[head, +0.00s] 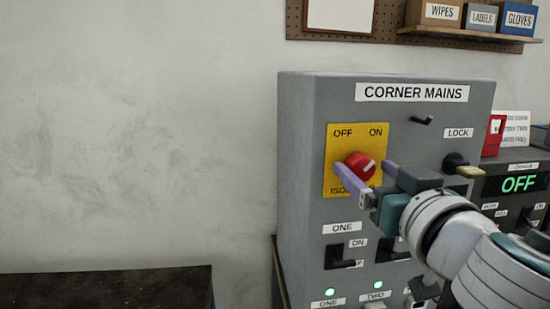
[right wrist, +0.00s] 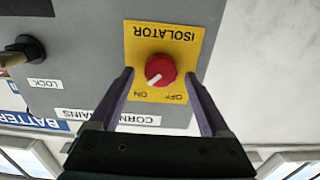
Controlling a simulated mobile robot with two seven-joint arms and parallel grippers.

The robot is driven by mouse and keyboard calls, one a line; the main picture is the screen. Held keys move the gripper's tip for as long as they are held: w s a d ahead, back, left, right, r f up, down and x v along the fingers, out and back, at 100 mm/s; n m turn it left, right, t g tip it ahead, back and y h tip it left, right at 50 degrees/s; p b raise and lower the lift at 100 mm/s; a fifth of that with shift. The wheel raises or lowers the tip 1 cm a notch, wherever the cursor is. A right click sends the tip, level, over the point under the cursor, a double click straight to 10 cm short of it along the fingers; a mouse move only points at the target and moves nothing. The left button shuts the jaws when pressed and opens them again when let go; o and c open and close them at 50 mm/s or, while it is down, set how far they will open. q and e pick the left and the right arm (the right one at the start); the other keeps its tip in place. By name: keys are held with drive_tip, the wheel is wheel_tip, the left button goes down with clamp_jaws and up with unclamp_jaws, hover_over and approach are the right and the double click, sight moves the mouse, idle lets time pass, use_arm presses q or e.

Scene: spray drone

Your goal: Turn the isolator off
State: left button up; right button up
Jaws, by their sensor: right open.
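The isolator is a red round knob (head: 360,166) on a yellow plate (head: 333,150) on the front of the grey CORNER MAINS box (head: 300,160). Its white mark points up and right, toward ON. In the right wrist view the plate is upside down, and the mark on the knob (right wrist: 160,69) points toward ON there too. My right gripper (head: 364,167) is open, with one purple finger on each side of the knob. In the wrist view both fingers (right wrist: 160,76) stand apart from the knob. My left gripper is not in view.
A LOCK key switch (head: 457,164) sits right of the isolator. Below is a black switch (head: 340,262) labelled ONE, with lit green lamps (head: 330,292) under it. A panel reading OFF (head: 518,184) stands at right. A dark bench top (head: 110,285) is at lower left.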

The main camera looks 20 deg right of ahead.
drive_tip(key=shift+w+d, duration=0.1)
drive_tip(key=shift+w, duration=0.45)
clamp_jaws()
idle(0.4)
